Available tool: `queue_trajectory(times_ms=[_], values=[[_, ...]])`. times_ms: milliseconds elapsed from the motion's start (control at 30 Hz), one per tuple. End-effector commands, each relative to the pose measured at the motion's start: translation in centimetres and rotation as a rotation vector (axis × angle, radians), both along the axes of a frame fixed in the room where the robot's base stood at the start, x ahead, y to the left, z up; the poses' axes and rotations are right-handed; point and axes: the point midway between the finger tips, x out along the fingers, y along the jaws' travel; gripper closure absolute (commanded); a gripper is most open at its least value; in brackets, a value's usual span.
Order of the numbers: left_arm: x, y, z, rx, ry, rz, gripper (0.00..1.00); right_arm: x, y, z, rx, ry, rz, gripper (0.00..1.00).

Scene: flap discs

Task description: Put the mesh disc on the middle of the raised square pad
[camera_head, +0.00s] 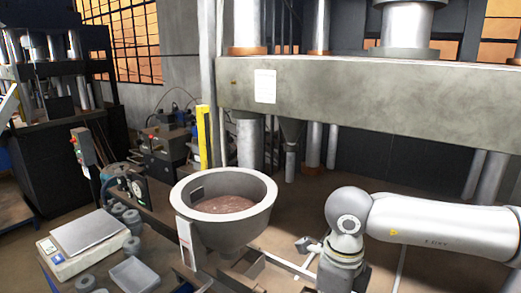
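I cannot make out a mesh disc in the head view. A scale (62,262) at the lower left has a flat, raised, roughly square metal plate (88,232) on top. The plate looks bare. I cannot tell whether it is the raised square pad. My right arm (440,228) comes in from the right and bends down at its wrist (343,262) near the bottom edge. The fingers of my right gripper are out of the picture. My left arm and gripper do not show.
A large grey round bowl (223,225) with brown material inside stands between the scale and my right arm. A heavy press beam (370,95) spans the back.

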Motion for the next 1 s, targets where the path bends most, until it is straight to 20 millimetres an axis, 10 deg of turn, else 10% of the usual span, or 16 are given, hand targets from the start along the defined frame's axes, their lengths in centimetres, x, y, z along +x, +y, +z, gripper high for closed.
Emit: queue_trajectory(times_ms=[1000], values=[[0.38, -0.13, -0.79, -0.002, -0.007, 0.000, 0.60, 0.00, 0.00, -0.73, 0.000, 0.000, 0.000, 1.00]])
